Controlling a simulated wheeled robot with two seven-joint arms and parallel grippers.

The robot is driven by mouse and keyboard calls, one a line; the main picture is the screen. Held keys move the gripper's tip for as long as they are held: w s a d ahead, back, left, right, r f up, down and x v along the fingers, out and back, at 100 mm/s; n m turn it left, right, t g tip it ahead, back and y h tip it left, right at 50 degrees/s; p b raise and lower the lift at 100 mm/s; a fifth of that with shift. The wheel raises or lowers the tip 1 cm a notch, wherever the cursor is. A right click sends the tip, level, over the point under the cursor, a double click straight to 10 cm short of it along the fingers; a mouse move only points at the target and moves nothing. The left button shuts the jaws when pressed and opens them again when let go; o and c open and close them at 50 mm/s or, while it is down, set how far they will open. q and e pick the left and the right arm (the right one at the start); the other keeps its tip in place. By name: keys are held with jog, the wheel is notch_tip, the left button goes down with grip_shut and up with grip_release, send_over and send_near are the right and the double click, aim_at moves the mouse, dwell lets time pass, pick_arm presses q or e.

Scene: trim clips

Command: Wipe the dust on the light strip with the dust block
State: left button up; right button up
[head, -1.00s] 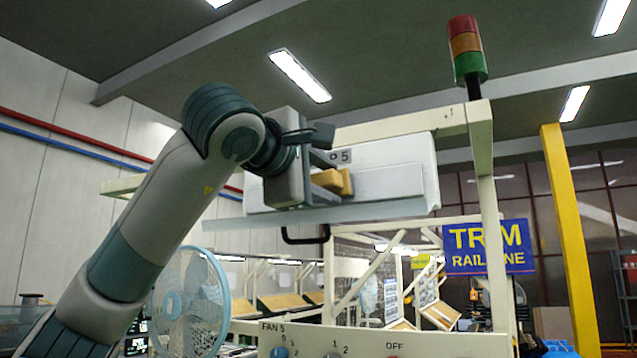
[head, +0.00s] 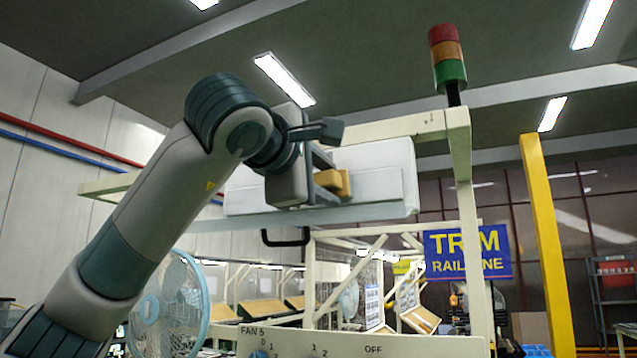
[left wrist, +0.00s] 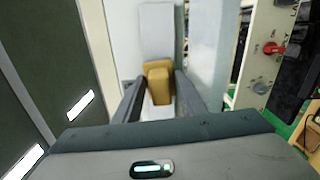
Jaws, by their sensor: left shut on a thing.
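The light strip (head: 378,182) is a long pale housing hung under a cream frame; it also shows in the left wrist view (left wrist: 205,60). My left gripper (head: 332,184) is in front of it, shut on the yellow-tan dust block (head: 342,181). In the left wrist view the block (left wrist: 158,84) sits between the two dark fingers, over or against the pale face; I cannot tell if it touches. A grey band (left wrist: 157,28) runs on the strip beyond the block; I cannot tell whether it is dust. The arm hides part of the strip's left half. My right gripper is not in view.
A cream post (head: 470,240) with a red, orange and green signal lamp (head: 447,60) stands right of the strip. A black handle (head: 286,238) hangs below it. A fan (head: 170,305) and a control panel (head: 330,340) are lower down. A yellow column (head: 547,240) stands farther right.

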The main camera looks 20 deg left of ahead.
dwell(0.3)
pick_arm(q)
jog(key=shift+s+d, duration=0.1)
jog(key=shift+d, duration=1.55)
jog(key=shift+s+b, duration=0.15)
jog(key=shift+b, duration=0.25)
jog(key=shift+s+a+f+b, duration=0.1)
jog(key=shift+s+b, duration=0.25)
jog(key=shift+s, duration=0.2)
jog(key=shift+s+a+b, duration=0.2)
jog(key=shift+s+b, duration=0.65)
jog(key=shift+s, duration=1.45)
jog(key=shift+s+a+b, duration=0.1)
jog(key=shift+s+b, duration=0.5)
jog(key=shift+s, duration=0.9)
